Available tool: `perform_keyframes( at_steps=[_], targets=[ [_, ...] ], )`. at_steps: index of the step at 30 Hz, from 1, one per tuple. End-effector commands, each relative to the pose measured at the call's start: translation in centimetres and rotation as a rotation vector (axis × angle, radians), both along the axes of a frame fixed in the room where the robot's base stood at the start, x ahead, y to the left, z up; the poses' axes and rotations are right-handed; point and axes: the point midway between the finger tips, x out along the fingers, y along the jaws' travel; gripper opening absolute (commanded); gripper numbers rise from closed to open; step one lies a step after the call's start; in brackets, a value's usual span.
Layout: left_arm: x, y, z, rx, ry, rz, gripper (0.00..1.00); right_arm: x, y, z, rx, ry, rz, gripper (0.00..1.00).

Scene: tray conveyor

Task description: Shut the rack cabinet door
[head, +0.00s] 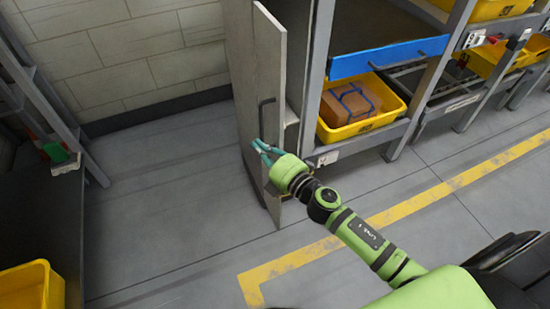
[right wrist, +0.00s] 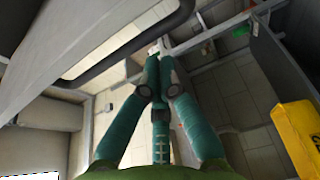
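The grey rack cabinet door (head: 246,75) stands open at the left end of the rack in the head view, its panel swung out toward me. My right gripper (head: 261,148) is just below the handle, close to the door. In the right wrist view its teal fingers (right wrist: 158,62) come together at the tips with nothing seen between them. The handle (right wrist: 125,50) passes beside and beyond the fingers there; contact cannot be told. My left gripper is not in view.
The rack (head: 311,75) holds yellow bins; one bin (head: 349,133) contains a cardboard box. A blue panel (head: 388,57) crosses the shelf above. Another yellow bin (head: 28,287) is at lower left. The floor left of the door is clear. Yellow tape (head: 300,257) marks the floor.

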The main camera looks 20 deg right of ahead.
Motion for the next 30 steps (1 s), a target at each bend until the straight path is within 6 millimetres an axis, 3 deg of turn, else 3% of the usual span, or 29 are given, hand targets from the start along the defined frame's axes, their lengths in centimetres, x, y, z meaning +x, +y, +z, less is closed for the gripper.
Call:
perform_keyframes(
  at_steps=[1,9,30],
  targets=[
    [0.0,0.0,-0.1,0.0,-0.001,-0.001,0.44,0.7,-0.2,0.0,-0.003,0.0,-0.002,0.0],
    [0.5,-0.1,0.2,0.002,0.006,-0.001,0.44,0.4,-3.5,-0.1,-0.001,0.002,-0.001,0.0],
    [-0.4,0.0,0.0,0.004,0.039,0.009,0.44,0.3,-4.5,-0.2,-0.004,0.001,0.049,0.0]
  ],
)
